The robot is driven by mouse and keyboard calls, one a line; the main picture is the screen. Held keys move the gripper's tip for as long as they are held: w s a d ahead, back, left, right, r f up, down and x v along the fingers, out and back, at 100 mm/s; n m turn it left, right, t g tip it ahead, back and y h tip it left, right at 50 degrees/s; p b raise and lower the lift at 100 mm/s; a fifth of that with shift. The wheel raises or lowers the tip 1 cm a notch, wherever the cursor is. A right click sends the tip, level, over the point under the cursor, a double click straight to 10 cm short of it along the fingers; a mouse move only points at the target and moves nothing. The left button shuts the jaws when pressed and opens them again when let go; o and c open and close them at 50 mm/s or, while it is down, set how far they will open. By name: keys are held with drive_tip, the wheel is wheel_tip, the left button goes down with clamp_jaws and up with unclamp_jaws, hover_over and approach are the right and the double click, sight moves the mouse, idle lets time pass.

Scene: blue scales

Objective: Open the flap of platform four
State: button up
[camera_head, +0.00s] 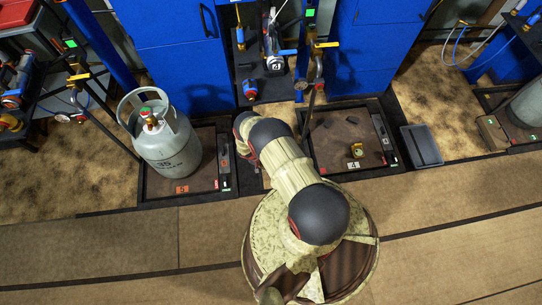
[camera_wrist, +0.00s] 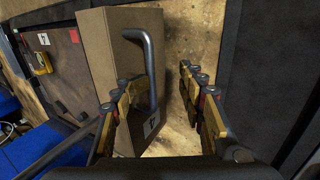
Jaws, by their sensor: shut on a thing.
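In the head view my arm hides the gripper and handle.
A grey gas cylinder (camera_head: 168,150) stands on platform five (camera_head: 205,150) to the left. Blue cabinets (camera_head: 180,60) and a scale column with hoses stand behind. A dark tray (camera_head: 421,146) lies right of platform four. The brown floor in front is clear.

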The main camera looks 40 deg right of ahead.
drive_tip(key=shift+a+f, duration=0.1)
drive_tip(key=shift+a, duration=0.1)
drive_tip(key=v, duration=1.2)
drive_tip(key=shift+d, duration=0.15)
